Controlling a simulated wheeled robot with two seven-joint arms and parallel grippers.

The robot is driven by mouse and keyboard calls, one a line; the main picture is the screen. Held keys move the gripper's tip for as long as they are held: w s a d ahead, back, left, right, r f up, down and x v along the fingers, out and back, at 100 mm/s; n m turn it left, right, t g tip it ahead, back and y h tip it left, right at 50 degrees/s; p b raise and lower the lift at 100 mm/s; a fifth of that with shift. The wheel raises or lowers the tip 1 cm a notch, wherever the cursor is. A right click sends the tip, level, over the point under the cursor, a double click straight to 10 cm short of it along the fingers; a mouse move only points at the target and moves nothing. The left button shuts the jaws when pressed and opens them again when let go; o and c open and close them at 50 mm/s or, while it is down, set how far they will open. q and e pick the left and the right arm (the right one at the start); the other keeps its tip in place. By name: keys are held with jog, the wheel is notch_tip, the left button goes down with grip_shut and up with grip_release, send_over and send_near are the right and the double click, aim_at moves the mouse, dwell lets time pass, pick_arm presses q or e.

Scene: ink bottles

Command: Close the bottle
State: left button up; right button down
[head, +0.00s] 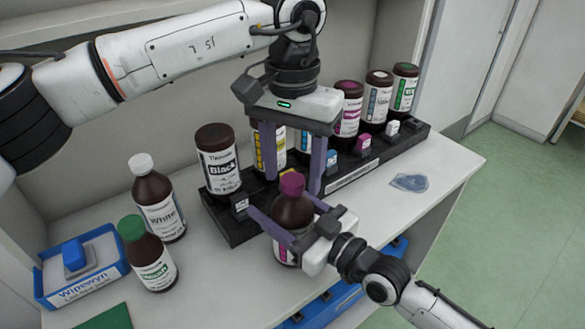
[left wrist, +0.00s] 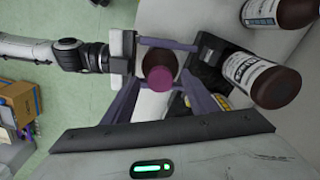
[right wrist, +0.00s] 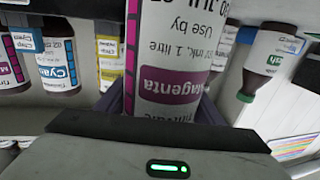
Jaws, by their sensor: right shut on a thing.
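A brown bottle (head: 293,212) with a magenta cap (head: 292,184) on its top stands upright in front of the black rack. My right gripper (head: 284,207) is shut around its body. In the right wrist view the label (right wrist: 170,85) reads magenta and appears upside down. My left gripper (head: 293,180) points down from above, open, with its fingers apart on either side around the cap's level. In the left wrist view the cap (left wrist: 162,80) shows between the left fingers, with no clear contact. Whether the cap is fully seated cannot be told.
The black rack (head: 235,232) holds several ink bottles and small coloured-label blocks behind. A white-cap bottle (head: 158,205) and green-cap bottle (head: 147,258) stand at left, near a blue Wipewyn box (head: 115,263). A blue-grey piece (head: 409,183) lies on the clear right bench.

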aim_at(309, 227)
pick_arm(q)
notch_tip(309, 227, up, 12)
dwell(0.7)
pick_arm(e)
jog(key=shift+c, duration=2.2)
grip_release()
pick_arm(q)
jog(key=shift+f+b, duration=0.4)
pick_arm(e)
jog(key=v, duration=1)
jog(key=shift+s+d, duration=0.15)
